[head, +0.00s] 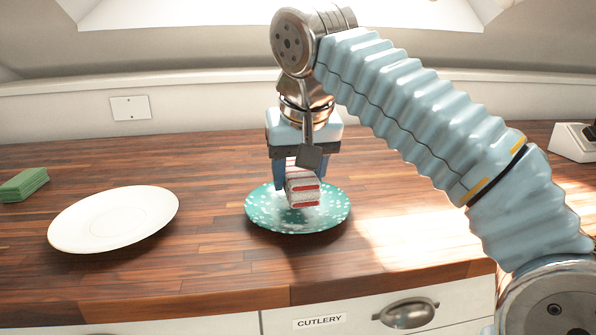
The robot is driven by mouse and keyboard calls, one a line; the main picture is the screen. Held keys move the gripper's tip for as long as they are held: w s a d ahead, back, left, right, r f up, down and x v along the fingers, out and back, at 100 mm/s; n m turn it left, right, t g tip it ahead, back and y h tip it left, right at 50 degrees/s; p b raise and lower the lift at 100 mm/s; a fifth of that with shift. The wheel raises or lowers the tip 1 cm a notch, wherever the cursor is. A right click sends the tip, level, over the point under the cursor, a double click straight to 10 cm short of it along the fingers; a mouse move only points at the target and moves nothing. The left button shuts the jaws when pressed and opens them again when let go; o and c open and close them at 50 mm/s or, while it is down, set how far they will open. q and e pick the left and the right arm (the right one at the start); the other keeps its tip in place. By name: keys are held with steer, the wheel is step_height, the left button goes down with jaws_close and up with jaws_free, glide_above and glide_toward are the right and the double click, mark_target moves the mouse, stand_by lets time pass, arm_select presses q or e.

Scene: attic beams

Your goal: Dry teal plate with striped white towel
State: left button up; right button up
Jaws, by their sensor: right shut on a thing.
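The teal plate (268,217) with pale speckles lies flat on the wooden counter, near the middle of the head view. My right gripper (299,187) points down over it, shut on the white towel (303,193) with red stripes. The towel is a small folded bundle. Its lower end is at the plate's surface, but I cannot tell whether it touches. The gripper's body and the towel hide the back middle of the plate. My left gripper is out of view.
A white plate (113,219) lies to the left on the wooden counter (210,270). A green folded stack (23,185) is at the far left. A white device (573,142) stands at the far right. A drawer (360,318) labelled CUTLERY is below the front edge.

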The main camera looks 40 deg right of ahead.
stand_by(0.3)
steer(key=shift+f+b, duration=0.4)
steer(key=shift+f, duration=0.2)
steer(key=shift+f+b, duration=0.35)
steer(key=shift+f, duration=0.2)
stand_by(0.4)
steer(key=shift+s+d, duration=0.1)
steer(key=shift+s+d, duration=0.55)
steer(key=shift+s, duration=0.1)
steer(key=shift+w+a, duration=0.2)
steer(key=shift+a, duration=0.3)
steer(key=shift+c, duration=0.3)
steer(key=shift+w+a+p, duration=0.3)
steer(key=shift+a+p, duration=0.05)
steer(key=shift+a, duration=0.2)
steer(key=shift+w+a+p, duration=0.25)
steer(key=shift+a+p, duration=0.05)
steer(key=shift+a, duration=0.25)
